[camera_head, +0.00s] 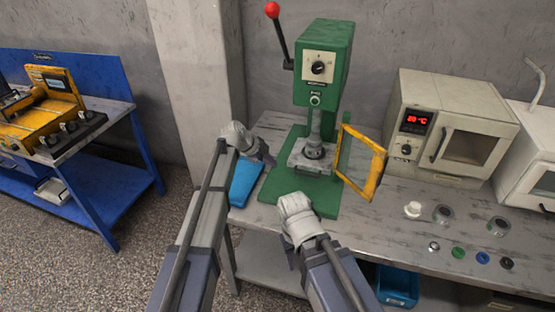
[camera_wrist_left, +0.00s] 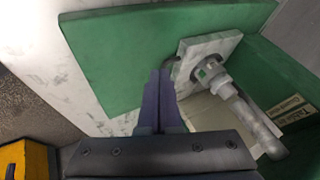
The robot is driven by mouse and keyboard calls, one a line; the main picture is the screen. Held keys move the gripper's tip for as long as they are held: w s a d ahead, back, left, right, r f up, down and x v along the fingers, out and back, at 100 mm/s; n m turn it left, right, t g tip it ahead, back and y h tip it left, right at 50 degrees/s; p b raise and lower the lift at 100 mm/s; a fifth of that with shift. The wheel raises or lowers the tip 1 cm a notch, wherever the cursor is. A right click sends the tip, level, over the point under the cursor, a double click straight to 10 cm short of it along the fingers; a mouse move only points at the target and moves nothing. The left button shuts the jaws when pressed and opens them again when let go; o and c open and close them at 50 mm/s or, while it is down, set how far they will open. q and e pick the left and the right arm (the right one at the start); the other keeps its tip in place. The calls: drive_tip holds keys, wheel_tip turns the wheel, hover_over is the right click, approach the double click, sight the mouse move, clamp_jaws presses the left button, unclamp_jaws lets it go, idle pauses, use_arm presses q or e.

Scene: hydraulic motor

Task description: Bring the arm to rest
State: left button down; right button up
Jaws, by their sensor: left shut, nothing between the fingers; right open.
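My left gripper (camera_head: 266,156) is beside the green press (camera_head: 324,70), over the left side of its base. In the left wrist view its two dark fingers (camera_wrist_left: 159,74) are together with nothing between them. They appear in front of the green base plate (camera_wrist_left: 115,50), near the grey metal block (camera_wrist_left: 203,55); I cannot tell whether they touch anything. My right gripper (camera_head: 291,257) is lower in the head view, in front of the bench's front edge. Its jaws are open, though the fingers are small and partly hidden by my wrist.
The press has a red-knobbed lever (camera_head: 272,10) and a yellow-framed guard (camera_head: 363,165) swung to the right. An oven (camera_head: 450,125) and several small parts stand on the right of the bench. A blue workbench (camera_head: 100,200) is at left.

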use_arm(q)
drive_tip(key=shift+s+a+r, duration=0.2)
drive_tip(key=shift+a+r, duration=0.1)
drive_tip(key=shift+r, duration=0.1)
drive_tip(key=s+a+f+n+g+y, duration=0.1)
drive_tip(key=s+n, duration=0.7)
drive_tip(key=s, duration=1)
drive_tip(key=s+a+f+n+g+y, duration=0.2)
drive_tip(key=s+n+y, duration=0.4)
drive_tip(key=s, duration=1.2)
drive_tip(key=shift+f+n+g+y, duration=0.3)
drive_tip(key=shift+f+n+g, duration=0.35)
drive_tip(key=shift+n, duration=0.55)
drive_tip(key=shift+a, duration=0.15)
